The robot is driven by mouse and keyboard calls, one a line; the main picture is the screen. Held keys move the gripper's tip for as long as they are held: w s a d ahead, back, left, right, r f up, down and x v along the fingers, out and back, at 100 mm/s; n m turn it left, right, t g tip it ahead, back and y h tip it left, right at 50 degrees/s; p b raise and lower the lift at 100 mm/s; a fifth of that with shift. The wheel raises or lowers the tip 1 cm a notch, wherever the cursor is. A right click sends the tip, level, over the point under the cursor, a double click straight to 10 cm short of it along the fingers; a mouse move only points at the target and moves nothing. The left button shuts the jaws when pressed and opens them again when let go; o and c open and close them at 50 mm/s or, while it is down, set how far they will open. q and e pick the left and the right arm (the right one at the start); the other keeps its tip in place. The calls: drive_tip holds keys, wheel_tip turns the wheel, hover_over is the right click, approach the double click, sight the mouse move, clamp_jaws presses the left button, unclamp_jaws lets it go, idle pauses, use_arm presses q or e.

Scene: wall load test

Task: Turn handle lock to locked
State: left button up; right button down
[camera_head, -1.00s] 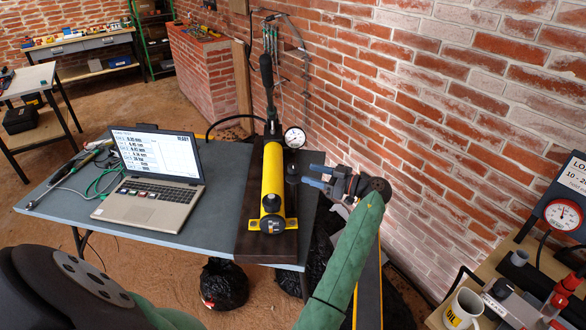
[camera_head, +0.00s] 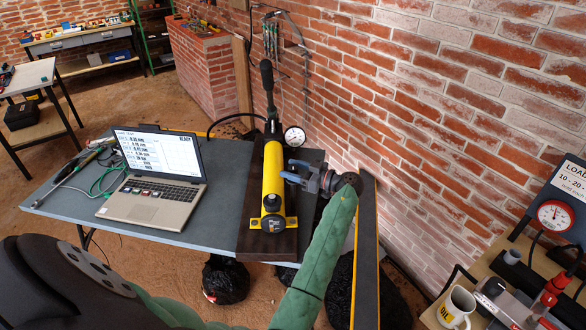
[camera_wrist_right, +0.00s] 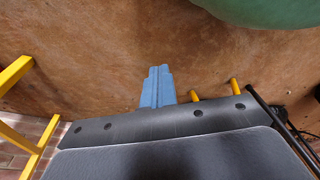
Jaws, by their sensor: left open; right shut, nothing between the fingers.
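A yellow hand pump (camera_head: 272,178) is fixed on a dark board (camera_head: 262,246) at the right end of the table in the head view. Its black lever handle (camera_head: 267,76) stands up at the far end. My left gripper (camera_head: 292,171) is open, with its blue fingers close to the pump's right side. A dark upright post by the pump is mostly hidden at these fingers; I cannot tell if they touch it. No lock marking is legible. My right gripper (camera_wrist_right: 158,88) is shut and empty above the brown floor in the right wrist view.
A laptop (camera_head: 152,185) and cables sit left of the pump on the grey table (camera_head: 75,205). A round gauge (camera_head: 294,137) stands behind it. The brick wall (camera_head: 430,130) is close on the right.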

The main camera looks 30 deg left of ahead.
use_arm(q)
drive_tip(key=c, duration=0.9)
drive_tip(key=shift+c, duration=0.2)
